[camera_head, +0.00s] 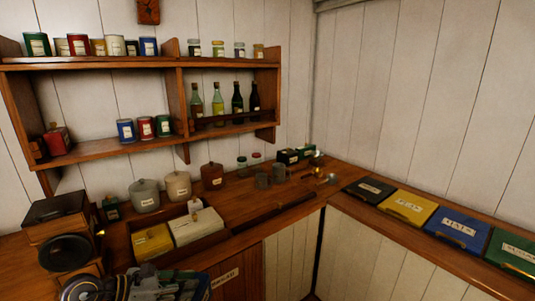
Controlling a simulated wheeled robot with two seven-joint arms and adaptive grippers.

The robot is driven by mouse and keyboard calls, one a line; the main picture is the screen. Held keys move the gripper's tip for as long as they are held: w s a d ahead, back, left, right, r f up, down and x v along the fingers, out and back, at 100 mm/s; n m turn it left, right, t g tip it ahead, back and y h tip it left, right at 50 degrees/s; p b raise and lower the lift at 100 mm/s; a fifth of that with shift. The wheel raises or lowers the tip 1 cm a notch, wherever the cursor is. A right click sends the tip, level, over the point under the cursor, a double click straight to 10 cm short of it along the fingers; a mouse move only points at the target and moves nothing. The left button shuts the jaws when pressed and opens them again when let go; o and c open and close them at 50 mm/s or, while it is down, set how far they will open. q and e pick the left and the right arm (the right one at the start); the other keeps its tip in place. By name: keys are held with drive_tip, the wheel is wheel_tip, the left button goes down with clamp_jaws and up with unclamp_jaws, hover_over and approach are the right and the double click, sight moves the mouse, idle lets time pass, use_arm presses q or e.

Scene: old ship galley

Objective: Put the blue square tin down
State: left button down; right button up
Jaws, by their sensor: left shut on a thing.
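My left gripper (128,288) is at the bottom left edge of the head view, partly cut off. It is shut on a blue-grey, box-like thing (180,284), which seems to be the blue square tin. Its lower part is out of the picture, and the fingers hide some of it. The held thing is in front of the wooden counter, near the tray with the yellow and cream boxes. My right gripper is not in view.
A wooden tray (222,235) holds a yellow box (152,242) and a cream box (197,226). Lidded crocks stand behind it. A wooden shelf (150,146) carries tins and bottles. Flat coloured boxes, one blue (458,227), line the right counter. Some counter right of the tray is bare.

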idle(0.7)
use_arm(q)
drive_tip(key=shift+s+f, duration=0.35)
drive_tip(key=shift+f, duration=0.1)
drive_tip(key=shift+s+a+f+m+g+h, duration=0.3)
drive_tip(key=shift+s+a+f+m+h, duration=0.15)
drive_tip(key=shift+f, duration=0.25)
drive_tip(key=shift+w+r+n+y, duration=0.25)
drive_tip(key=shift+w+r, duration=0.15)
drive_tip(key=shift+r, duration=0.1)
drive_tip(key=shift+w+d+r, duration=0.4)
drive_tip(key=shift+d+r, duration=0.05)
drive_tip(key=shift+r, duration=0.2)
drive_tip(key=shift+a, duration=0.1)
